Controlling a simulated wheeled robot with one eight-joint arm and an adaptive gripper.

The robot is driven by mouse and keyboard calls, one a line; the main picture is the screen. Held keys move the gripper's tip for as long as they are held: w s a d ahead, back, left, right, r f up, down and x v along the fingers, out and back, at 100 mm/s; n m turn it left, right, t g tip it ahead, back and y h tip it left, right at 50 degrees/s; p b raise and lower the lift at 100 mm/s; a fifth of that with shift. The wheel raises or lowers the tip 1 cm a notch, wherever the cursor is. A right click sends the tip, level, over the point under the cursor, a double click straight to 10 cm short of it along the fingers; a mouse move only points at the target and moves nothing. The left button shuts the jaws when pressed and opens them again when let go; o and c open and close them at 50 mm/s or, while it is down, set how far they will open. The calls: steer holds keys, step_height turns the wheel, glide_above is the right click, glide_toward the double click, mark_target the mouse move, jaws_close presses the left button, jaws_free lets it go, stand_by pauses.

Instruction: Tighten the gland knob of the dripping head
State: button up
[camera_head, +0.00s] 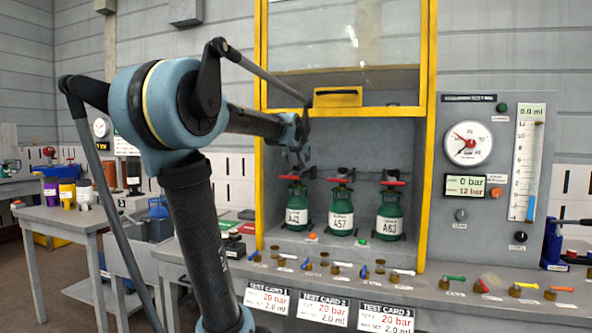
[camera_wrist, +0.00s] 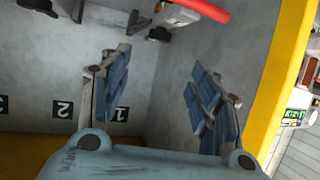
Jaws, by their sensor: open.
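Three green cylinders stand upright side by side in the yellow-framed cabinet: a left one (camera_head: 296,207), a middle one (camera_head: 341,212) and a right one (camera_head: 389,214). Each has a red part and a dark knob on top; the middle red handle (camera_head: 341,181) shows clearly. I cannot tell which head drips. My gripper (camera_wrist: 163,100) is open and empty in the wrist view, its two fingers apart. In the head view it is near the top of the left cylinder, partly hidden by my arm. A red bar (camera_wrist: 200,10) and a dark knob (camera_wrist: 159,34) show beyond the fingers in the wrist view.
The yellow frame (camera_head: 431,130) bounds the cabinet, with a raised glass door (camera_head: 335,40). A gauge panel (camera_head: 490,150) stands to the right. Small valves line the bench front above test cards (camera_head: 325,308). A side table (camera_head: 60,218) stands left.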

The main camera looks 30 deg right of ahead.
steer(key=x, duration=1.5)
steer(key=shift+f, duration=0.2)
steer(key=shift+c, duration=0.2)
steer(key=c, duration=1)
